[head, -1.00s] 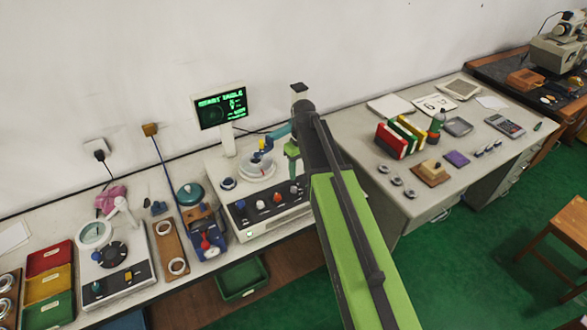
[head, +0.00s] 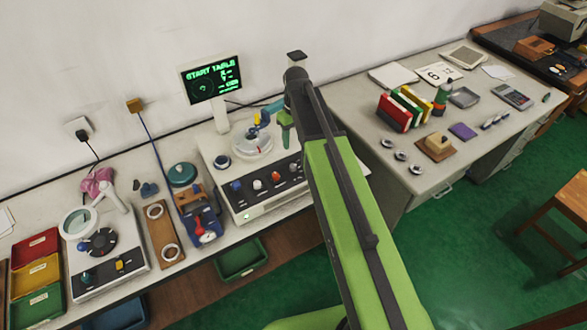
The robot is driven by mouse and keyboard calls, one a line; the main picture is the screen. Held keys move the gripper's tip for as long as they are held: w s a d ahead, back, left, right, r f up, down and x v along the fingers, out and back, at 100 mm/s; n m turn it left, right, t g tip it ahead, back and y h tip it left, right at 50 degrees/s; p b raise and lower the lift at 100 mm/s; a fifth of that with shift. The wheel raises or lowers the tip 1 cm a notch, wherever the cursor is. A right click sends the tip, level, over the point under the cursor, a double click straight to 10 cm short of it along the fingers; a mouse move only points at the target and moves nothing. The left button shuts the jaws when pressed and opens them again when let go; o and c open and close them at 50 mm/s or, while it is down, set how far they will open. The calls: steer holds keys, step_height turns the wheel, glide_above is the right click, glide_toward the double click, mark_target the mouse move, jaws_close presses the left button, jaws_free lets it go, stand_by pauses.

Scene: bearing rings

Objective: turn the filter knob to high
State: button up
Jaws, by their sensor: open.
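The measuring machine (head: 222,180) stands on the left bench, with a dark front panel carrying several knobs. A blue knob (head: 236,187), a white knob (head: 257,184) and a red knob (head: 276,177) show there, with a dark one at the right partly near my arm. The labels are too small to read, so I cannot tell which is the filter knob or where it points. My gripper (head: 283,138) is open, above the right part of the machine and apart from the knobs. My arm hides the machine's right end.
A screen (head: 212,80) reading "START TABLE" rises behind the machine. A round clear table (head: 252,146) with a blue and yellow probe sits on top. A blue dial-gauge stand (head: 203,229) is close at the left. The right desk (head: 400,205) holds rings and colored binders.

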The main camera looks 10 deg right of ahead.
mark_target(293, 165)
steer(key=f+b, duration=0.5)
steer(key=f, duration=0.1)
steer(key=f+b, duration=0.6)
steer(key=shift+s+a+f, duration=0.15)
steer(key=shift+a+f, duration=0.05)
steer(key=shift+f, duration=0.2)
steer(key=shift+r, duration=0.1)
jaws_close()
steer(key=shift+d, duration=0.15)
